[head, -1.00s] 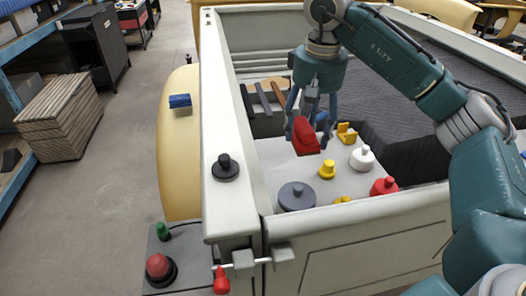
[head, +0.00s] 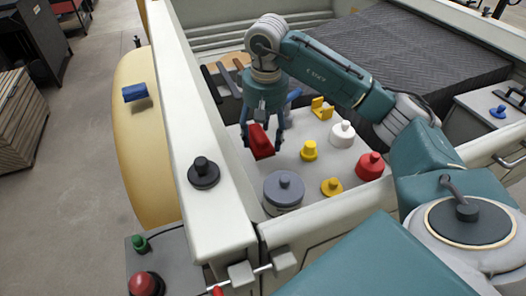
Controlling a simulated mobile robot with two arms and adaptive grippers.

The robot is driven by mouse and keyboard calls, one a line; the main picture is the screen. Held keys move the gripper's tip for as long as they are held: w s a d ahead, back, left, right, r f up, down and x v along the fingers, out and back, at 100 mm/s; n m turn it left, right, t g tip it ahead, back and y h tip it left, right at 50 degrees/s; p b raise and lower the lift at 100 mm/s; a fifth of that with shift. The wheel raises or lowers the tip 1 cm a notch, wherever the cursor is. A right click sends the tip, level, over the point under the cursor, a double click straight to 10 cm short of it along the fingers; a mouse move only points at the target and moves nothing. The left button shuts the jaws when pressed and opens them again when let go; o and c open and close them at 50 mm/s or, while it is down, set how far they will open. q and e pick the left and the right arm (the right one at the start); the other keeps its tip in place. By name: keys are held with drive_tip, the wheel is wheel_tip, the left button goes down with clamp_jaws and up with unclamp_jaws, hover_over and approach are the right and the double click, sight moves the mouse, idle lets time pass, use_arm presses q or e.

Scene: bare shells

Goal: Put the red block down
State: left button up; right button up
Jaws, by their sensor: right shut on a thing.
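The red block (head: 262,142) is held between the fingers of my right gripper (head: 263,138), inside the truck bed. It is tilted and appears to be above the light grey surface (head: 325,160), though the exact gap is hard to tell. The gripper points down, with its blue-grey fingers on either side of the block. My left gripper does not show.
Around the block stand a dark grey knobbed disc (head: 284,189), yellow pieces (head: 309,151), a white knobbed piece (head: 342,134) and a red knobbed piece (head: 370,166). The bed's left wall (head: 190,110) bears a black knob (head: 203,172) and stands close by.

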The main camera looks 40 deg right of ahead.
sight(263, 162)
wheel_tip(263, 162, down, 2)
drive_tip(key=shift+f, duration=0.25)
wheel_tip(263, 162, down, 4)
drive_tip(key=shift+f+p, duration=0.15)
drive_tip(key=shift+p, duration=0.5)
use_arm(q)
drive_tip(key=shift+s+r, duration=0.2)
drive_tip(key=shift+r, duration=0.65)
use_arm(e)
drive_tip(key=shift+f, duration=0.2)
drive_tip(key=o, duration=1.5)
drive_tip(key=shift+r, duration=0.1)
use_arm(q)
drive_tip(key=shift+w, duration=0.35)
use_arm(e)
drive_tip(key=shift+o, duration=0.2)
drive_tip(key=shift+r, duration=0.1)
